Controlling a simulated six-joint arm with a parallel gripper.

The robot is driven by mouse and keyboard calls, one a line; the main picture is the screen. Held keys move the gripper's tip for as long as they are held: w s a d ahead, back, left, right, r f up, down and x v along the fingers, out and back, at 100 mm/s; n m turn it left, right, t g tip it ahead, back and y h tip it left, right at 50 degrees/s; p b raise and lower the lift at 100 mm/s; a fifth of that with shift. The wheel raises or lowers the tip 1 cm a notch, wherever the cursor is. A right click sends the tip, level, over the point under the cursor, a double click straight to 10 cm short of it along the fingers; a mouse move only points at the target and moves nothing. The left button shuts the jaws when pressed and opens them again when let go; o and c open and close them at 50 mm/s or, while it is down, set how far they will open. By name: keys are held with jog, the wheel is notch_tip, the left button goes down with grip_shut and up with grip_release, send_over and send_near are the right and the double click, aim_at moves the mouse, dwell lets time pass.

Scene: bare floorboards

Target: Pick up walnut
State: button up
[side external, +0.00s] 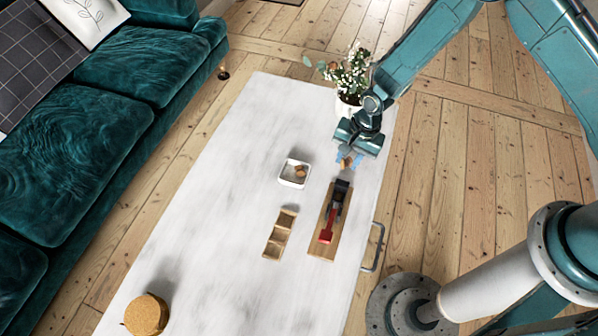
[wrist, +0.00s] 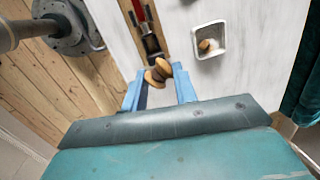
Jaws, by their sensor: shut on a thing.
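My gripper (side external: 347,158) hangs over the white table, near the far end of a wooden board. Its blue fingers, also seen in the wrist view (wrist: 159,80), are shut on a brown walnut (wrist: 158,73), which shows as rounded tan-brown lobes between the tips. The walnut also shows small under the gripper in the side view (side external: 345,164). It appears held above the table, but its exact height is hard to tell. Another brown piece (side external: 301,171) lies in a square white dish (side external: 285,178) to the left.
A black tool with a red handle (side external: 326,233) lies on the wooden board (side external: 317,249). A wooden compartment tray (side external: 274,247) is left of it. A potted flowering plant (side external: 352,78) stands behind the gripper. A cork-coloured round object (side external: 146,314) is at the near left.

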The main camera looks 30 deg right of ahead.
jog(key=shift+r, duration=1.4)
jog(key=shift+w+f, duration=0.1)
